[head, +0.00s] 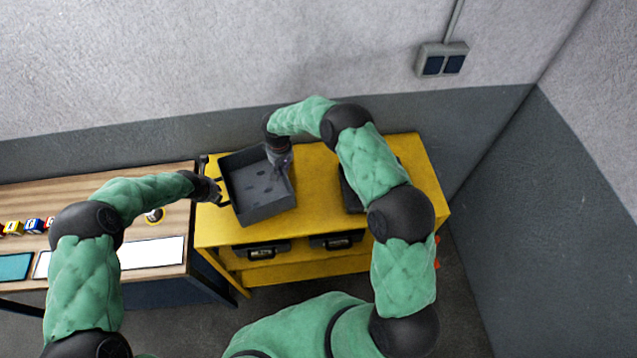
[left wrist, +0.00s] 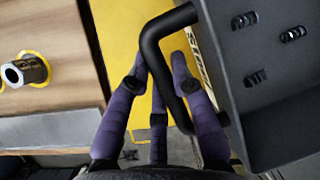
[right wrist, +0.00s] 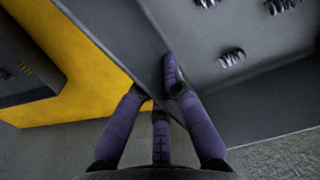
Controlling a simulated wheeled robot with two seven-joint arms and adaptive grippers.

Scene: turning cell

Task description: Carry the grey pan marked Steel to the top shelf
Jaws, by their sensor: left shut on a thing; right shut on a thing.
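The grey pan (head: 262,205) is a shallow open tray with several dark curled chips inside. In the head view it is over the left part of the yellow shelf unit's top (head: 315,180). I cannot tell whether it touches that top. My left gripper (head: 217,192) is shut on the black bar handle (left wrist: 152,45) at the pan's left side. My right gripper (head: 281,160) is shut on the pan's wall (right wrist: 155,40) at the back right, with one finger inside. The pan's marking is not readable.
Another dark pan (head: 349,194) sits on the top to the right, partly behind my right arm. Two dark labelled pans (head: 261,250) (head: 338,240) stand on the level below. A wooden bench (head: 180,215) adjoins at left. The wall is close behind.

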